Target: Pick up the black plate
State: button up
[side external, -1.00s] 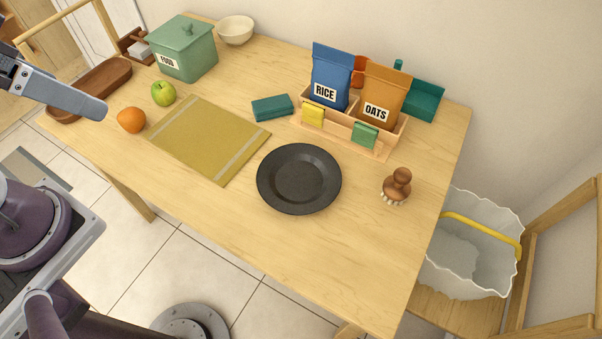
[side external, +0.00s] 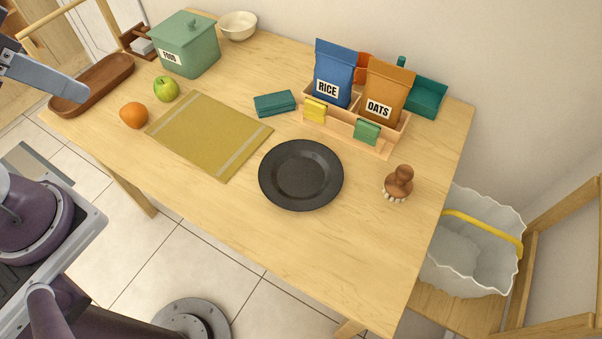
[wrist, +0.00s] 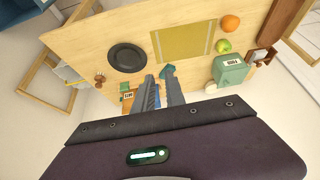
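The black plate (side external: 301,175) lies flat on the wooden table, right of the yellow-green placemat (side external: 209,136). It also shows in the wrist view (wrist: 127,57), left of my fingers and clear of them. My gripper (wrist: 159,75) has a gap between its two fingers and holds nothing. In the side view only part of my gripper shows at the upper left edge, far from the plate.
A wooden caddy (side external: 350,133) with rice and oats bags stands behind the plate. A brush (side external: 398,183) is to its right. A teal sponge (side external: 275,103), an orange (side external: 134,115) and a green apple (side external: 166,89) lie farther left. The table in front of the plate is clear.

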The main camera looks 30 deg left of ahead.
jog(key=w+d+f+n+g+h, duration=0.3)
jog(key=d+f+n+g+h, duration=0.2)
jog(key=d+n+g, duration=0.25)
jog(key=n+t+h, duration=0.7)
jog(key=n+h, duration=0.2)
jog(key=n, duration=1.9)
send_over(257, 177)
jog(key=s+a, duration=0.2)
notch_tip(257, 177, down, 20)
jog(key=a+f+n+y, duration=0.1)
jog(key=f+n, duration=0.1)
jog(key=f, duration=0.1)
jog(key=s+a+f+n+t, duration=0.1)
jog(key=f+n, duration=0.1)
jog(key=f, duration=0.1)
jog(key=a+f+n+t+y, duration=0.1)
jog(key=f+n, duration=0.1)
jog(key=f, duration=0.1)
jog(key=shift+s+f+n+y, duration=0.25)
jog(key=shift+s+n+y, duration=0.05)
jog(key=shift+n, duration=0.05)
jog(key=x, duration=0.7)
jog(key=shift+w+a+f, duration=0.25)
jog(key=shift+f, duration=0.05)
grip_shut()
